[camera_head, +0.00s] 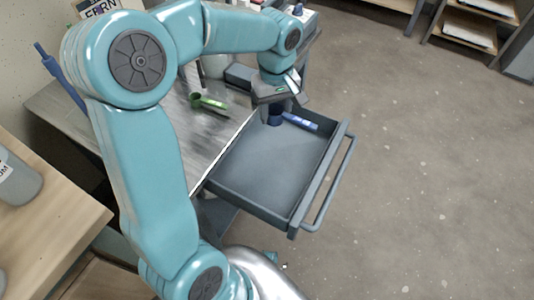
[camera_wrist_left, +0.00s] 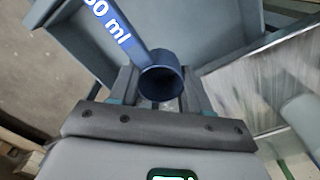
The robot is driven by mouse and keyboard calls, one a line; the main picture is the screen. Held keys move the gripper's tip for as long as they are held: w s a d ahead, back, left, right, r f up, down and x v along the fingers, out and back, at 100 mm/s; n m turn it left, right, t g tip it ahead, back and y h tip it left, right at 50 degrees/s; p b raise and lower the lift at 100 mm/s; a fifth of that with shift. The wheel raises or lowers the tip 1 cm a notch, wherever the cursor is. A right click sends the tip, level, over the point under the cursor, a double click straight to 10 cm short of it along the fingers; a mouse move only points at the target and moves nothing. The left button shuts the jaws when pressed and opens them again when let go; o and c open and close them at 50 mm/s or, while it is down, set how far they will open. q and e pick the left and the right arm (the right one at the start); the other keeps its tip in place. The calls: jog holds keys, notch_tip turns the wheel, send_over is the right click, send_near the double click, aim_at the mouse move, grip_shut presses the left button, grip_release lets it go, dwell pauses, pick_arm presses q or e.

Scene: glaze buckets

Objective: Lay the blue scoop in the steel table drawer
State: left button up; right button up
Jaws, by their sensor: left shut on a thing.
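The blue scoop (camera_head: 301,121) has a round cup and a flat handle with white lettering. My left gripper (camera_head: 276,108) is shut on it at the cup, pointing down at the far end of the drawer. In the left wrist view the scoop's cup (camera_wrist_left: 161,83) sits between the fingers (camera_wrist_left: 157,88), with the handle running to the upper left. The grey drawer (camera_head: 262,172) is pulled out from the steel table (camera_head: 60,103) and otherwise looks empty. I cannot tell whether the scoop touches the drawer floor. My right gripper is not in view.
A green scoop (camera_head: 208,101) lies on the steel table left of the drawer. The drawer's bar handle (camera_head: 330,187) faces the open floor at right. A wooden surface with a grey container (camera_head: 18,183) is at left. Shelves (camera_head: 470,28) stand at the far right.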

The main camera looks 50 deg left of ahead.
aim_at(272, 160)
pick_arm(q)
notch_tip(272, 160, down, 18)
jog(key=b, duration=0.4)
jog(key=shift+a+f+b, duration=0.1)
jog(key=shift+f+b, duration=0.1)
jog(key=shift+b, duration=0.1)
jog(key=shift+r, duration=0.1)
jog(key=shift+f, duration=0.2)
jog(key=o, duration=1.1)
jog(key=shift+r, duration=0.1)
